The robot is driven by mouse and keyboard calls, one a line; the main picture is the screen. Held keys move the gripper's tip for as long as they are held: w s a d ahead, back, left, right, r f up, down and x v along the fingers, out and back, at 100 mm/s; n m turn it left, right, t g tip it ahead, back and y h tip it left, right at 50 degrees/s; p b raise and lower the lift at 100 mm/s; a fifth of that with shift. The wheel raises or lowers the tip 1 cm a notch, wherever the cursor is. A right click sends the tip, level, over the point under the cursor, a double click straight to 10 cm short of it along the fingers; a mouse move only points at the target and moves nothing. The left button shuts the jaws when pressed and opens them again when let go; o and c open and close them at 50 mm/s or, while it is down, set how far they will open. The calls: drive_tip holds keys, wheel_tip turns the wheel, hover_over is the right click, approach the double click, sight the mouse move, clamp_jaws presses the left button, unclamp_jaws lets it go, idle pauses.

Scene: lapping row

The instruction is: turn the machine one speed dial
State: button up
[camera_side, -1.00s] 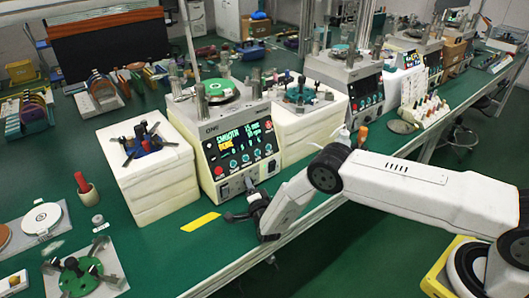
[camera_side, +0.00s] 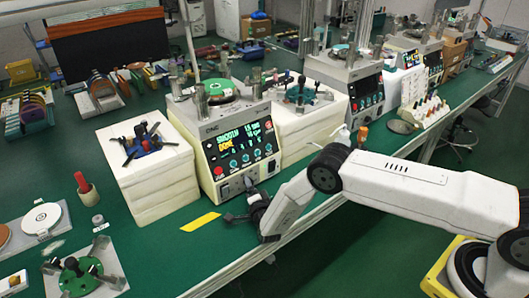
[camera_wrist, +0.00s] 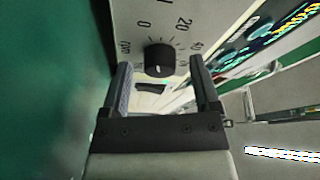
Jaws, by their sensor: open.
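Machine one (camera_side: 212,165) is a pale box unit with a lit screen and a row of teal knobs, standing at the near edge of the green bench. In the wrist view, a round black speed dial (camera_wrist: 159,60) sits on a pale panel, with printed numbers such as 0 and 20 around it. My gripper (camera_wrist: 160,66) is open, with one finger to each side of the dial. I see gaps between both fingers and the dial. In the side view, my gripper (camera_side: 241,201) is low in front of the machine, and the dial cannot be made out there.
A white block stack (camera_side: 155,185) stands left of the machine, and another (camera_side: 310,135) stands right of it. A yellow strip (camera_side: 201,222) lies on the bench in front. A green lapping plate (camera_side: 77,277) lies at the near left.

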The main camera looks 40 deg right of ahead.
drive_tip(key=shift+v, duration=3.7)
drive_tip(key=shift+w+r, duration=0.1)
drive_tip(key=shift+w+d+r+n+y, duration=0.25)
drive_tip(key=shift+w+d+n+y, duration=0.1)
drive_tip(key=shift+n+y, duration=0.3)
drive_tip(key=shift+w+d+r+n+y, duration=0.2)
drive_tip(key=shift+w+d+n+y, duration=0.15)
drive_tip(key=shift+n+y, duration=0.25)
drive_tip(key=d+n+y, duration=0.1)
drive_tip(key=r+n+y, duration=0.1)
drive_tip(key=n+y, duration=0.1)
drive_tip(key=shift+w+d+g, duration=0.2)
drive_tip(key=shift+d+g, duration=0.2)
drive_tip(key=shift+s+d+r+n+g+y, duration=0.2)
drive_tip(key=shift+d+n+y, duration=0.1)
drive_tip(key=shift+n+y, duration=0.3)
drive_tip(key=shift+s+d+r+n+g+y, duration=0.1)
drive_tip(key=shift+d+r+n+g+y, duration=0.15)
drive_tip(key=shift+n+y, duration=0.3)
drive_tip(key=shift+s+d+r+n+g+y, duration=0.1)
drive_tip(key=shift+s+d+n+g+y, duration=0.3)
drive_tip(key=shift+n, duration=0.3)
drive_tip(key=shift+s+d+r+n+g+y, duration=0.1)
drive_tip(key=shift+s+d+n+g+y, duration=0.1)
drive_tip(key=shift+s+n+g+y, duration=0.4)
drive_tip(key=shift+w+t, duration=0.25)
drive_tip(key=shift+x, duration=3.8)
